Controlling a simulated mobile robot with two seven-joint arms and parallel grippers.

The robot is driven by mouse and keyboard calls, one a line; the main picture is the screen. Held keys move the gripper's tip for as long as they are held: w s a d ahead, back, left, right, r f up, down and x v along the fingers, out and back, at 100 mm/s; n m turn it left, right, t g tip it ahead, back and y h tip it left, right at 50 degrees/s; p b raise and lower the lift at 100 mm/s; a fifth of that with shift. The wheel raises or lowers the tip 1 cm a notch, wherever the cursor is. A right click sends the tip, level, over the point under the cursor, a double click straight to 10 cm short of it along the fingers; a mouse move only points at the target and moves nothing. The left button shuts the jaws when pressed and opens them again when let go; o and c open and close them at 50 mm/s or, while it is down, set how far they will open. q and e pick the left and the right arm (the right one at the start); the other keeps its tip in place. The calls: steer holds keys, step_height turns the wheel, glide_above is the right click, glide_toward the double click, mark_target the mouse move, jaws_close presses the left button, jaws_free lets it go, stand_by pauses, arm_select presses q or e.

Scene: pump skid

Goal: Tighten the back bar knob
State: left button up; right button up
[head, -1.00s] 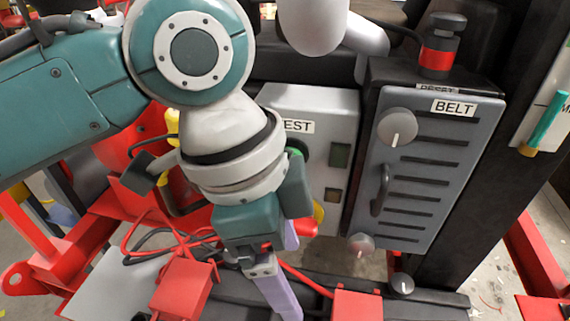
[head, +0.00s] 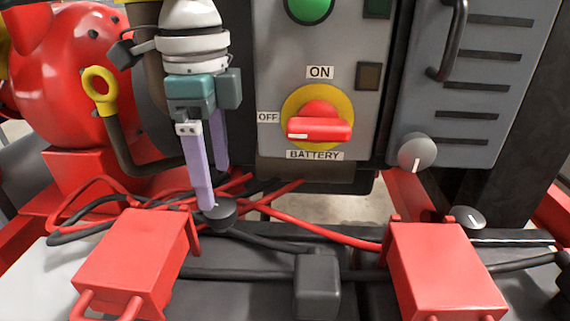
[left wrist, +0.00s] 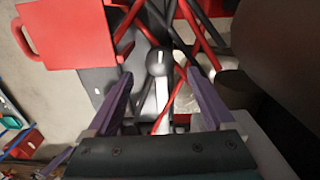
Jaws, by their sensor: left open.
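A round black knob (head: 220,212) sits low on the skid, just at the fingertips of my left gripper (head: 214,188). The gripper points down and its two purple fingers are open. In the left wrist view the knob (left wrist: 160,62) has a white line on top and lies ahead between the two open fingers (left wrist: 161,75); I cannot tell whether they touch it. A second black knob with a white line (head: 468,217) sits at the right. I cannot tell from labels which one is the back bar knob. My right gripper is not in view.
Red boxes with handles stand at the front left (head: 135,262) and front right (head: 445,270). Red and black cables (head: 320,232) run around the knob. A battery switch panel (head: 345,110) with a red handle (head: 320,128) rises behind. A grey knob (head: 417,152) is on the right panel.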

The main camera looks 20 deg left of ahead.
mark_target(220, 205)
arm_select(q)
step_height(220, 205, down, 5)
steer(key=shift+f+b, duration=0.1)
steer(key=shift+b, duration=0.4)
steer(key=shift+c, duration=0.4)
steer(key=c, duration=1.3)
steer(key=shift+r+n+p, duration=0.25)
steer(key=shift+n+p, duration=0.35)
steer(key=shift+p, duration=0.3)
steer(key=n+p, duration=0.2)
steer(key=shift+d+p, duration=0.1)
steer(key=shift+p, duration=0.25)
steer(key=n+p, duration=0.2)
steer(key=n, duration=0.1)
steer(key=shift+n+p, duration=0.3)
steer(key=shift+n, duration=0.1)
steer(key=n+p, duration=0.2)
steer(key=n, duration=0.3)
steer(key=shift+f+n, duration=0.1)
steer(key=shift+n, duration=0.2)
steer(key=n+p, duration=0.1)
steer(key=n, duration=0.4)
steer(key=shift+p, duration=0.3)
steer(key=shift+n, duration=0.3)
